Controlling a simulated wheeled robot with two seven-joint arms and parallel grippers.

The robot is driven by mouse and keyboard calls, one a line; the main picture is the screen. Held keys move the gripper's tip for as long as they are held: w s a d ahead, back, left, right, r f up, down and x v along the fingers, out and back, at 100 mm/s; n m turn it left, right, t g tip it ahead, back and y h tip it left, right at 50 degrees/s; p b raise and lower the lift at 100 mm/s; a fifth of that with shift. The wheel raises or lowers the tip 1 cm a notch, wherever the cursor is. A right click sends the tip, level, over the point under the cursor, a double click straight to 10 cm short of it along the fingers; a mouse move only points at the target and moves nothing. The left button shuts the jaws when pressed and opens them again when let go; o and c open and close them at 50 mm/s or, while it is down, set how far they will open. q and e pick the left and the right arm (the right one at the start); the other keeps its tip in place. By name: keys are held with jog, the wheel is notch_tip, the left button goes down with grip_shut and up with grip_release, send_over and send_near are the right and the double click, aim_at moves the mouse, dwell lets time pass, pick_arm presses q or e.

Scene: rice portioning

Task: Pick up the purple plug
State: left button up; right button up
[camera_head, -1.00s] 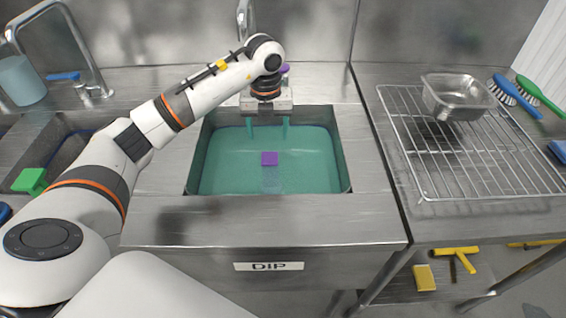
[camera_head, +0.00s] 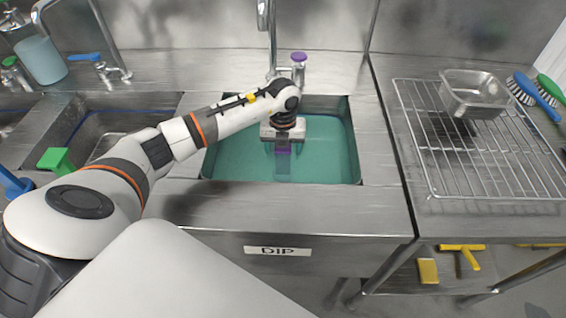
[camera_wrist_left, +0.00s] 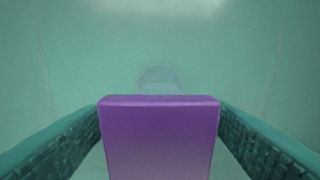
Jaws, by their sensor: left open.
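The purple plug (camera_head: 283,150) stands in the green-tinted water of the sink labelled DIP. In the left wrist view the purple plug (camera_wrist_left: 160,137) is a purple block, large at the bottom centre. My left gripper (camera_head: 284,154) reaches down into the sink over the plug. In the left wrist view its two textured fingers (camera_wrist_left: 160,122) flank the plug on its left and right sides, and it is open. Whether the fingers touch the plug is hard to tell. The plug's lower part is hidden. My right gripper is not in view.
The sink's steel rim (camera_head: 190,165) surrounds the water. A tap with a purple knob (camera_head: 299,57) stands behind it. A wire rack (camera_head: 440,165) with a steel pan (camera_head: 474,92) is at the right. A green-handled thing (camera_head: 58,160) is at the left sink.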

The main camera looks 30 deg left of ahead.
pick_arm(q)
jog(key=shift+f, duration=0.1)
grip_shut()
dwell(0.3)
jog(key=shift+w, duration=0.1)
